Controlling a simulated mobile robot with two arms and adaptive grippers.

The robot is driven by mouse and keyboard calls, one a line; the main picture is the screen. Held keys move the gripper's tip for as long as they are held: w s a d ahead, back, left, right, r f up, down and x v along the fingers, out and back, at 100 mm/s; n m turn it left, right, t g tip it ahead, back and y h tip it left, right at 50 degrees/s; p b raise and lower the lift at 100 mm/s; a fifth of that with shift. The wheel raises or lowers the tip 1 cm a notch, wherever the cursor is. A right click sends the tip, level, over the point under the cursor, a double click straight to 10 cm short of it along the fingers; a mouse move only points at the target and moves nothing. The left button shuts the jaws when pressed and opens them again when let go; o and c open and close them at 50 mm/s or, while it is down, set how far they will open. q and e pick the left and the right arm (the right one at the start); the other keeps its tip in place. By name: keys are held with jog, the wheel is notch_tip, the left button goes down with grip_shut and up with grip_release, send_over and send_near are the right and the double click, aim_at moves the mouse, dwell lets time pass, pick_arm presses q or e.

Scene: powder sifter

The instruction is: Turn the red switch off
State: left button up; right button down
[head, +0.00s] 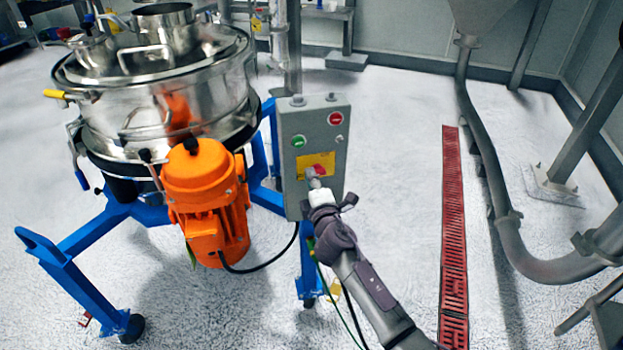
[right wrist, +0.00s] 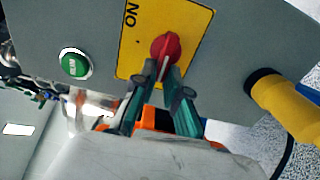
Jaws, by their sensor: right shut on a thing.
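The red switch (head: 319,170) sits on a yellow plate (head: 303,160) low on the grey control box (head: 338,150). My right gripper (head: 313,182) reaches the box from below and is at the switch, covering part of it. In the right wrist view the red switch (right wrist: 166,47) shows a round knob with a lighter line along its grip. The fingers of my right gripper (right wrist: 163,72) are closed on the near end of its grip. The letters "ON" are readable on the yellow plate (right wrist: 140,40). My left gripper is not in view.
A green button (head: 298,141) and a red button (head: 335,118) sit above the switch. The steel sifter (head: 170,100) with an orange motor (head: 205,200) and blue frame (head: 90,235) stands at left. A red floor grate (head: 453,230) lies at right.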

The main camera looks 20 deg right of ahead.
jog(key=shift+f, duration=0.1)
jog(key=c, duration=1.2)
grip_release()
jog(key=s, duration=1.2)
jog(key=shift+a, duration=0.25)
